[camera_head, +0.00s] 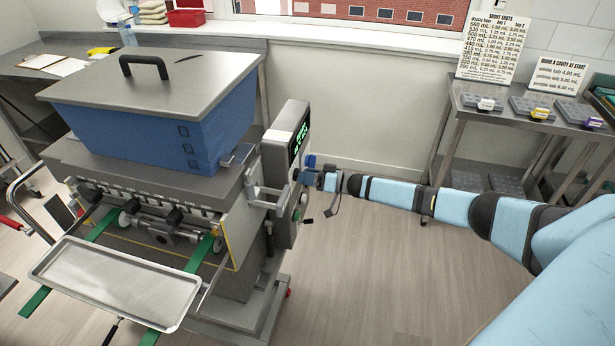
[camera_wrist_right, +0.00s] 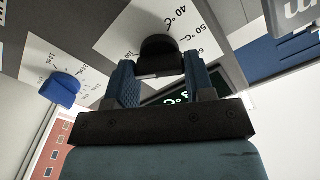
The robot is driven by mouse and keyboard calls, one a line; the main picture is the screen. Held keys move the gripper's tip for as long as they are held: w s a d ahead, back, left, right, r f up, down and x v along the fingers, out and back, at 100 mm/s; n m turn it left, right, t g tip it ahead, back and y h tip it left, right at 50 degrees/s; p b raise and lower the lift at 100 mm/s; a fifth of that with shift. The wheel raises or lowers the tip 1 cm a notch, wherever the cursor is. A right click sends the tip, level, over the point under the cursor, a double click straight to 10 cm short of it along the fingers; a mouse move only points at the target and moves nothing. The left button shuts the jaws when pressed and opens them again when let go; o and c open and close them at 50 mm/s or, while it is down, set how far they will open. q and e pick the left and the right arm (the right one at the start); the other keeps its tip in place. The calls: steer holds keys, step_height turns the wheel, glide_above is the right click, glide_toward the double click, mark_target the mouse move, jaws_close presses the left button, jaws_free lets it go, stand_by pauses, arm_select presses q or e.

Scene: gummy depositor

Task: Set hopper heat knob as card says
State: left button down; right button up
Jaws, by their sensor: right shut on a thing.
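The blue hopper (camera_head: 150,115) with a grey lid sits on the depositor. The control box (camera_head: 285,150) is on its right side, with a green-digit display (camera_head: 299,140). My right gripper (camera_head: 307,176) is at this box. In the right wrist view my right gripper (camera_wrist_right: 160,66) is shut on the black heat knob (camera_wrist_right: 158,46), one finger on each side. The knob stands on a white dial plate (camera_wrist_right: 130,30) marked 40 °C, 50 °C and a partly hidden 60. The knob's pointer cannot be made out. My left gripper is out of view.
A blue knob (camera_wrist_right: 60,88) on an mL scale is beside the heat knob. A short-shots card (camera_head: 493,47) and a cavity card (camera_head: 560,75) stand on the right table (camera_head: 450,125). A metal tray (camera_head: 115,280) is at the machine's front. Floor right of the machine is clear.

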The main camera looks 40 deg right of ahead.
steer(key=o, duration=0.9)
steer(key=b+v, duration=0.1)
steer(key=v, duration=1.2)
steer(key=shift+s+d, duration=0.25)
steer(key=shift+s, duration=0.1)
